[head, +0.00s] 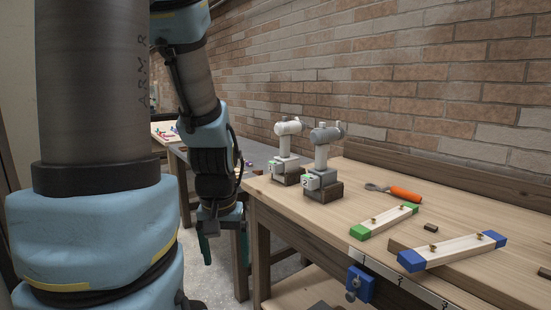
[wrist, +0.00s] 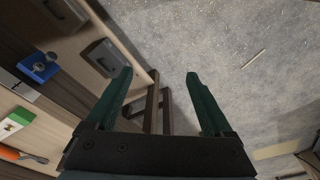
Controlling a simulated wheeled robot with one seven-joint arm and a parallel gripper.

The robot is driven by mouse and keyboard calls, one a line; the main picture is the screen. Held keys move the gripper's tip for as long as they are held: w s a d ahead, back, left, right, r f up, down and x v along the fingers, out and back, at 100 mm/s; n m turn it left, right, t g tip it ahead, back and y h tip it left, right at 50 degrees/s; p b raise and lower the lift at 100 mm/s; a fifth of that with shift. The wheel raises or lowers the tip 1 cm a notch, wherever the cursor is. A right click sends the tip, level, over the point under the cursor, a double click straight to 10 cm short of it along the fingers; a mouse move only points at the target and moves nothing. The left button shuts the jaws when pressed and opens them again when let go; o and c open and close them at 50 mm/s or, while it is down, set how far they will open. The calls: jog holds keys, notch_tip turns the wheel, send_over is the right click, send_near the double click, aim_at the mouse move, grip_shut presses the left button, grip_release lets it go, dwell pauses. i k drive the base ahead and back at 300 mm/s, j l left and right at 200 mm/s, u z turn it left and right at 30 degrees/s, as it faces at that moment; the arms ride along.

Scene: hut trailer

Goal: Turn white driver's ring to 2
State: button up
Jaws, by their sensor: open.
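The white driver (head: 288,128) stands upright on a dark block near the far left corner of the workbench in the head view. A small pale tag with green on it sits at its foot; its mark is too small to read. The driver's ring and its setting cannot be made out. A similar grey driver (head: 324,134) stands just right of it, with a tag that seems to read 2. My gripper (head: 224,250) hangs left of the bench, below its top and apart from both drivers. In the wrist view my gripper (wrist: 160,74) is open and empty, above the floor.
On the bench (head: 350,171) lie an orange-handled tool (head: 404,194), a green-ended bar (head: 386,221) and a blue-ended bar (head: 450,251). A blue vise (head: 360,284) is on the front edge. A brick wall stands behind. Another table with small items is farther back left.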

aim_at(296, 119)
jog(key=i+j+z, duration=0.25)
jog(key=i+j, duration=0.25)
jog(key=i+j+z, duration=0.3)
jog(key=i+j, duration=0.35)
